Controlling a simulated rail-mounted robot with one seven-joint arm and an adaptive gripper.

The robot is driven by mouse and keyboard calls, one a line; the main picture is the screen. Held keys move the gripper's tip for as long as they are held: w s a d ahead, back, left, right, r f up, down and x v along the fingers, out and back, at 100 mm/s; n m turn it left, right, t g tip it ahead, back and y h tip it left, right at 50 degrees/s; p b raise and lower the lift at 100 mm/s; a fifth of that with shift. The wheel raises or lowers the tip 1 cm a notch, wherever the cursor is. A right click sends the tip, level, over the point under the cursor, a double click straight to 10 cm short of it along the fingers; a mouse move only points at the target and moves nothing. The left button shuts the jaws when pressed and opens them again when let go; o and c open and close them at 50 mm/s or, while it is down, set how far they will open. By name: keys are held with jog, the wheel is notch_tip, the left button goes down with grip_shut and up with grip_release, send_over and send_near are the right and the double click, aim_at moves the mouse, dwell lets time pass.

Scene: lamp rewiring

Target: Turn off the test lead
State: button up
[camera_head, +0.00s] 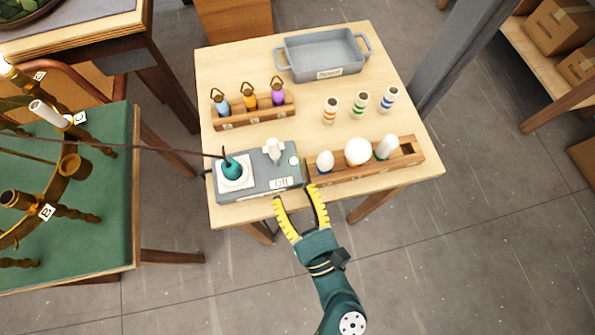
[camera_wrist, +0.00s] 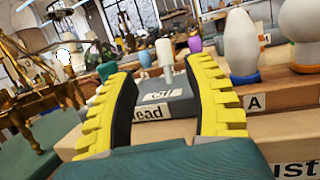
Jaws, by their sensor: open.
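The test lead is a grey box (camera_head: 259,187) at the front left of the wooden table, with a label reading "Off" and a round pale button or light at its right. A white switch lever (camera_head: 273,150) stands up on the box; it also shows in the wrist view (camera_wrist: 164,62) between my fingers. A teal plug-like piece (camera_head: 232,168) with a dark cable sits on a white pad on the box's left. My gripper (camera_head: 302,197) has yellow ribbed fingers spread apart and empty, at the table's front edge just in front of the box.
A wooden rack (camera_head: 367,160) with white bulbs stands right of the box. Behind are a rack of coloured bottle-like pieces (camera_head: 252,110), several striped cylinders (camera_head: 360,104) and a grey tray (camera_head: 323,54). A brass chandelier (camera_head: 62,185) lies on the green-topped table at left.

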jog(key=shift+v, duration=1.1)
